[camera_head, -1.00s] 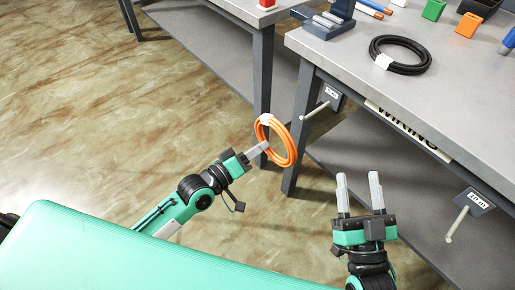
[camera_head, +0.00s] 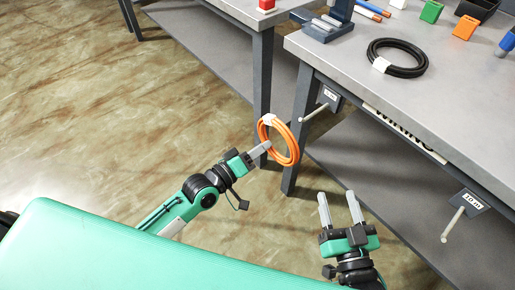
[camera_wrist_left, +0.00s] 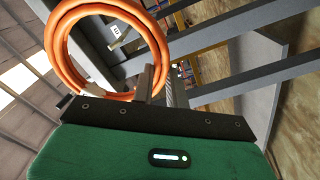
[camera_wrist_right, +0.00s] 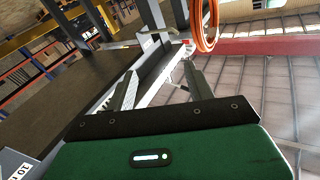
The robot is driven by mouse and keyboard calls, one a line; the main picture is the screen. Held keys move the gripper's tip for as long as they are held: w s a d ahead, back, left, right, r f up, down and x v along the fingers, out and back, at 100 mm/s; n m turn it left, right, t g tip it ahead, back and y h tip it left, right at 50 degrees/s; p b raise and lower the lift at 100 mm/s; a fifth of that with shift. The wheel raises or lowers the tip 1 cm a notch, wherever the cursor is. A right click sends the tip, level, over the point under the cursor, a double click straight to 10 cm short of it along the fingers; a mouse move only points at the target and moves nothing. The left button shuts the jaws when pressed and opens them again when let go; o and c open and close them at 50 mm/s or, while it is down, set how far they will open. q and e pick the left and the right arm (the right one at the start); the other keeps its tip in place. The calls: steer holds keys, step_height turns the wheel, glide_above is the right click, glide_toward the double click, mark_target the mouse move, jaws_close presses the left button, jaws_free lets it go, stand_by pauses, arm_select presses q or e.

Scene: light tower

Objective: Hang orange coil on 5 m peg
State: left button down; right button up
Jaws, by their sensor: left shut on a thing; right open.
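The orange coil (camera_head: 291,153) is held by my left gripper (camera_head: 264,147), which is shut on its near left side. It also shows in the left wrist view (camera_wrist_left: 62,55) and the right wrist view (camera_wrist_right: 207,42). A white tag wraps its top. The peg under the bench's left front corner (camera_head: 314,114) has a sign plate (camera_head: 329,97) whose text is too small to read. The coil hangs just left of this peg, apart from it. A second peg (camera_head: 453,224) with a "10 m" sign (camera_head: 468,203) is at the right. My right gripper (camera_head: 339,208) is open and empty below the bench edge.
The workbench (camera_head: 350,60) carries a black coil (camera_head: 398,58), a dark blue stand (camera_head: 328,25) and green and orange bins (camera_head: 465,27). Its leg (camera_head: 299,150) stands just behind the orange coil. A lower shelf (camera_head: 390,200) extends under the bench.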

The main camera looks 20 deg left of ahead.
steer(key=shift+s+a+f+g+p, duration=0.55)
steer(key=shift+s+f+g, duration=1.15)
steer(key=shift+f, duration=1.35)
arm_select(q)
steer(key=w+d+f+b, duration=0.1)
steer(key=w+d+f, duration=0.1)
steer(key=w+d, duration=0.5)
steer(key=w, duration=0.2)
steer(key=shift+w+f+b, duration=0.35)
steer(key=shift+f+b, duration=0.05)
arm_select(e)
steer(key=w+d+r+t, duration=0.2)
steer(key=w+r+t, duration=0.2)
steer(key=r, duration=0.4)
steer(key=shift+w+r+t, duration=0.25)
steer(key=shift+r+t, duration=0.1)
steer(key=shift+t, duration=0.15)
steer(key=shift+s+f, duration=0.1)
steer(key=shift+s, duration=0.05)
arm_select(q)
steer(key=c, duration=1.3)
jaws_free()
steer(key=shift+f, duration=0.1)
